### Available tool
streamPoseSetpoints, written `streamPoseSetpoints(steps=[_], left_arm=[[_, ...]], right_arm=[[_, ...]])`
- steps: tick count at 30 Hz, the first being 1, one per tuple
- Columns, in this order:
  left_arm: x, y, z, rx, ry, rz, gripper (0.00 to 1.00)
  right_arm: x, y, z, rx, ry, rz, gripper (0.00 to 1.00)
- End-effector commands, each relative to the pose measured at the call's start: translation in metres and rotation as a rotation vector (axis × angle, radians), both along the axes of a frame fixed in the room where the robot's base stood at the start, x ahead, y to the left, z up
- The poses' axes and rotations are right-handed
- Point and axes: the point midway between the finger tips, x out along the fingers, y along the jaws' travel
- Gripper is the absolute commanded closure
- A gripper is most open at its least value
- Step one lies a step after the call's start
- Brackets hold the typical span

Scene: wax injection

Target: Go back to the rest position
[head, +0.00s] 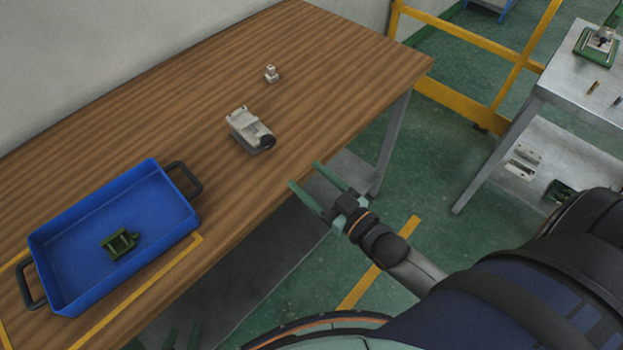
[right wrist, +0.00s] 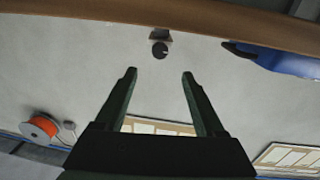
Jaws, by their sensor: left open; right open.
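My right gripper (head: 303,174) is open and empty, just off the table's long front edge, over the floor. Its two dark green fingers stand apart in the right wrist view (right wrist: 159,72), with nothing between them. My left gripper (head: 184,332) shows only as two faint green fingertips at the bottom edge of the head view, below the table front. They are apart, and the rest is cut off. A grey block with a black knob (head: 247,131) sits on the wooden table near the right gripper, not touching it. The knob also shows in the right wrist view (right wrist: 160,50).
A blue tray (head: 62,232) with a green part (head: 119,243) inside stands on the wooden table (head: 225,75). A small pale part (head: 271,74) sits farther back. A metal table (head: 566,86) stands at the right, before a yellow rail (head: 465,32). Floor between the tables is open.

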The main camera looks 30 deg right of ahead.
Motion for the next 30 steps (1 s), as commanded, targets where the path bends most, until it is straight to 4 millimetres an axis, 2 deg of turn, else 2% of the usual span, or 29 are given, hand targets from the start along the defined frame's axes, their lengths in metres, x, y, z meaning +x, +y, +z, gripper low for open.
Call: streamPoseSetpoints(steps=[16, 19, 20, 23, 27, 30], left_arm=[[0.0, 0.0, 0.0, 0.0, 0.0, 0.0, 0.5], [0.0, 0.0, 0.0, 0.0, 0.0, 0.0, 0.5], [0.0, 0.0, 0.0, 0.0, 0.0, 0.0, 0.5], [0.0, 0.0, 0.0, 0.0, 0.0, 0.0, 0.5], [0.0, 0.0, 0.0, 0.0, 0.0, 0.0, 0.5], [0.0, 0.0, 0.0, 0.0, 0.0, 0.0, 0.5]], right_arm=[[-0.002, -0.001, 0.0, 0.0, 0.0, 0.0, 0.29], [-0.004, 0.0, -0.005, -0.002, 0.021, -0.003, 0.29], [-0.007, 0.001, -0.011, -0.004, 0.045, -0.006, 0.29], [-0.024, 0.006, -0.045, -0.021, 0.187, -0.024, 0.29], [-0.068, 0.016, -0.105, -0.055, 0.456, -0.044, 0.29], [-0.099, 0.022, -0.135, -0.075, 0.612, -0.047, 0.29]])
